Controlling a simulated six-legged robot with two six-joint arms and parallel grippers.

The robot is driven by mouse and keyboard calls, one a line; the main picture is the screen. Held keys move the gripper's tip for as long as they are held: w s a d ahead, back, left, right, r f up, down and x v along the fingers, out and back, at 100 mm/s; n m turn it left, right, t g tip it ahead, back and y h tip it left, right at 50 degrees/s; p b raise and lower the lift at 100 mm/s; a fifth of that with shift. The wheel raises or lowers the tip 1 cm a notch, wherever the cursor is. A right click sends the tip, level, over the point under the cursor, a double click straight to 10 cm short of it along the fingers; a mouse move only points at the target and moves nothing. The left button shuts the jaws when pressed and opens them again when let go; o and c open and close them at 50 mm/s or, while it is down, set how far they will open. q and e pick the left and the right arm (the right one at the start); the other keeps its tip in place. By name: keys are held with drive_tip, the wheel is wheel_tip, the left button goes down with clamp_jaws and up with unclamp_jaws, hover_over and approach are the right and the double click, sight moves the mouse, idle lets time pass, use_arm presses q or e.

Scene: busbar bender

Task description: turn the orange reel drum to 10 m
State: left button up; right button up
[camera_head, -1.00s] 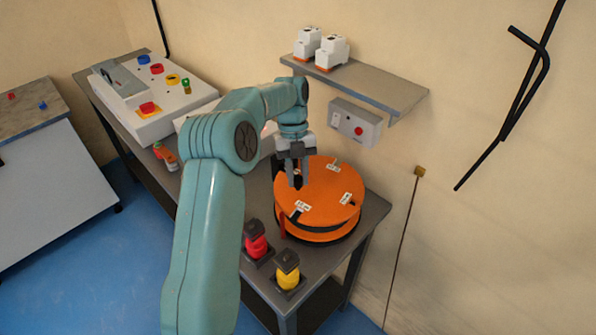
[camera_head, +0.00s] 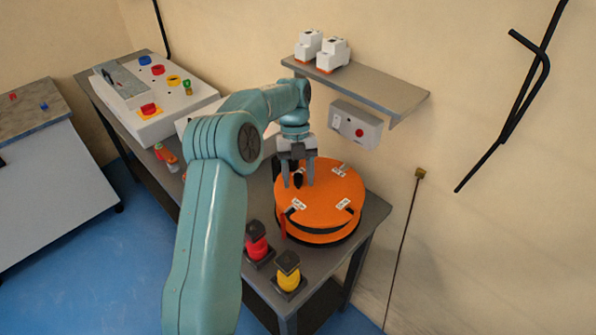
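The orange reel drum (camera_head: 322,190) lies flat on the grey bench, with small white labels on its top, including one at the front (camera_head: 298,204) and one at the right (camera_head: 343,203). The label text is too small to read. A red upright marker (camera_head: 283,225) stands at its front left edge. My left gripper (camera_head: 299,182) points down over the drum's back left. Its two fingers are apart, on either side of a dark knob (camera_head: 298,181) on the drum, with gaps showing. My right gripper is not in view.
A red-topped (camera_head: 256,241) and a yellow (camera_head: 288,273) button post stand in front of the drum. A wall shelf (camera_head: 375,85) and a grey box (camera_head: 357,125) with a red button are behind it. A control panel (camera_head: 160,110) stands at the back left.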

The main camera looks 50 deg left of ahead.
use_arm(q)
wheel_tip(320, 180, up, 20)
drive_tip(key=p, duration=0.6)
drive_tip(key=shift+f, duration=0.1)
